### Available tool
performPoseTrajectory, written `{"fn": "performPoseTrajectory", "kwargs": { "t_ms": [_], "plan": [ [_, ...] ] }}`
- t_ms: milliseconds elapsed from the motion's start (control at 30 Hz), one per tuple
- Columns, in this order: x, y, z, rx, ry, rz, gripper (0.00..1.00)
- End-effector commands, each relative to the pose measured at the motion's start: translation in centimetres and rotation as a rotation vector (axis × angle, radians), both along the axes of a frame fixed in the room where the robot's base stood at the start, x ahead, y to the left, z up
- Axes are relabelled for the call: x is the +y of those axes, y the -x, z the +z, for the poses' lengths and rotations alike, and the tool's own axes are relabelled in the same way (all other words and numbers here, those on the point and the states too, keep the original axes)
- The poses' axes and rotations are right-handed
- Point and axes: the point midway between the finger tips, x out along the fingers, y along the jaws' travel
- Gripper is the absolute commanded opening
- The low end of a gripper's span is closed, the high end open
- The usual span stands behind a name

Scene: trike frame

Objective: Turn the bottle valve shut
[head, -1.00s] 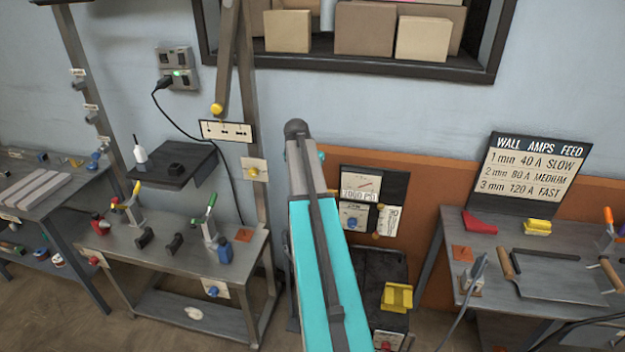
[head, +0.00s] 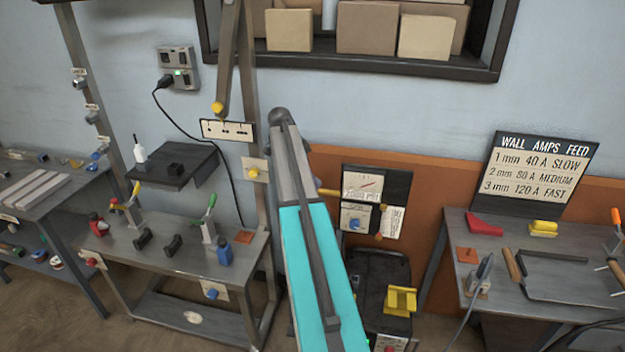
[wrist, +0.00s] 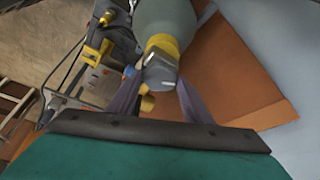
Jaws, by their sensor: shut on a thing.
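In the wrist view a grey-green gas bottle (wrist: 168,18) with a yellow collar (wrist: 163,44) is at the top centre. A pale metallic valve part (wrist: 160,72) sits at its end, with a small brass piece (wrist: 147,103) below. My gripper (wrist: 161,86) has its two fingers on either side of the valve and is shut on it. The exact contact is hard to make out. In the head view my arm hides the bottle and my gripper; a brass-coloured stub (head: 327,192) shows just right of the arm.
A gauge panel (head: 375,187) stands against the orange board right of my arm. A yellow block (head: 399,299) is below it. A workbench (head: 185,255) with clamps is left; another bench (head: 500,262) with a feed sign (head: 541,172) is right.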

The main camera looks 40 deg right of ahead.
Motion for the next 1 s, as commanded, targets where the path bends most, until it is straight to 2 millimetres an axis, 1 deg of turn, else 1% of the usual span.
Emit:
{"fn": "performPoseTrajectory", "kwargs": {
  "t_ms": [33,300,500,700,1000],
  "plan": [
    [0.13,-0.91,-0.09,-0.01,-0.004,-0.036,0.23],
    [-0.07,-1.07,-0.06,-0.01,-0.004,-0.275,0.22],
    [-0.16,-1.03,-0.02,-0.01,-0.003,-0.403,0.22],
    [-0.23,-0.94,0.04,-0.01,-0.003,-0.473,0.23],
    [-0.33,-0.76,0.06,-0.009,-0.001,-0.496,0.23]
  ]
}}
